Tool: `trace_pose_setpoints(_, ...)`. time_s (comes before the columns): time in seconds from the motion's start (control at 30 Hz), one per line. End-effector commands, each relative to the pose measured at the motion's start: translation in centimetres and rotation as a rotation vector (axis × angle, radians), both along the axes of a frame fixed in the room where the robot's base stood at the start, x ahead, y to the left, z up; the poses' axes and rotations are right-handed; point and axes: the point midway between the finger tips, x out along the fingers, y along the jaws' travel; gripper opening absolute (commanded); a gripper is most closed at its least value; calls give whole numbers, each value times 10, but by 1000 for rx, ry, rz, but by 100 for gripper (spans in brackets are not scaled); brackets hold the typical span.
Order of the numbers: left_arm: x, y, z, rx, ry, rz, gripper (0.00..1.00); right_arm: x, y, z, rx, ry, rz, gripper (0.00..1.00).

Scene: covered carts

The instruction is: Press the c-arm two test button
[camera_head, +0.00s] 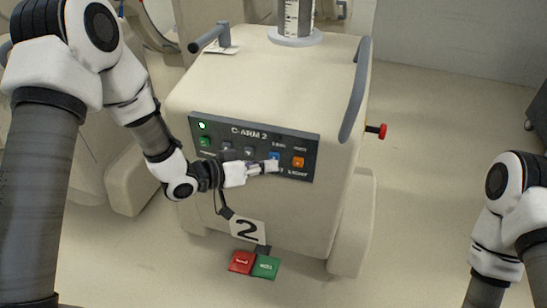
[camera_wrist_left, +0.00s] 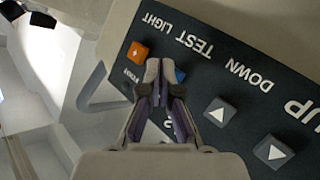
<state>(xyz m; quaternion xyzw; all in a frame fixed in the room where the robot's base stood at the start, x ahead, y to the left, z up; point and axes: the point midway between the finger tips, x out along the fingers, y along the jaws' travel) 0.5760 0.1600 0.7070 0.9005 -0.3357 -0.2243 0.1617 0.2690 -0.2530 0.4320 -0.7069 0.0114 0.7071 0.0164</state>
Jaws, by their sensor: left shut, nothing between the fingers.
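The C-arm 2 cart has a dark control panel (camera_head: 225,130) on its front face. The blue test button (camera_head: 275,155) sits between a grey arrow button and the orange light button (camera_head: 299,162). My left gripper (camera_head: 272,166) is shut and empty, its tips at the blue button's lower edge in the head view. In the left wrist view the fingertips (camera_wrist_left: 163,72) partly cover the blue button (camera_wrist_left: 180,75), with the upside-down word TEST beside it. I cannot tell whether they touch it. My right arm shows at the right edge; its gripper is out of the picture.
Grey arrow buttons (camera_wrist_left: 219,111) lie beside the blue one. A green button (camera_head: 205,142) and a lit green lamp (camera_head: 202,125) are at the panel's left. A red knob (camera_head: 382,131) sticks out on the right. Red (camera_head: 241,262) and green (camera_head: 266,267) pedals lie below.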

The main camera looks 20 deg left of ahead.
Motion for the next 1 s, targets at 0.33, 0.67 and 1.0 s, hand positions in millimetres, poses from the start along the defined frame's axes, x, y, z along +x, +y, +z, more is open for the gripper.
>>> trace_pose_setpoints(0.33, 4, 0, 0, 0, 0, 0, 0, 0, 0, 2, 0, 0, 0, 40)
trace_pose_setpoints(0.67, 8, 0, 0, 1, 0, -1, 0, 0, 0, 3, 0, 0, 0, 40)
trace_pose_setpoints(1.0, 10, 0, 0, 1, -1, 0, 0, 0, 0, 4, 0, 0, 0, 40)
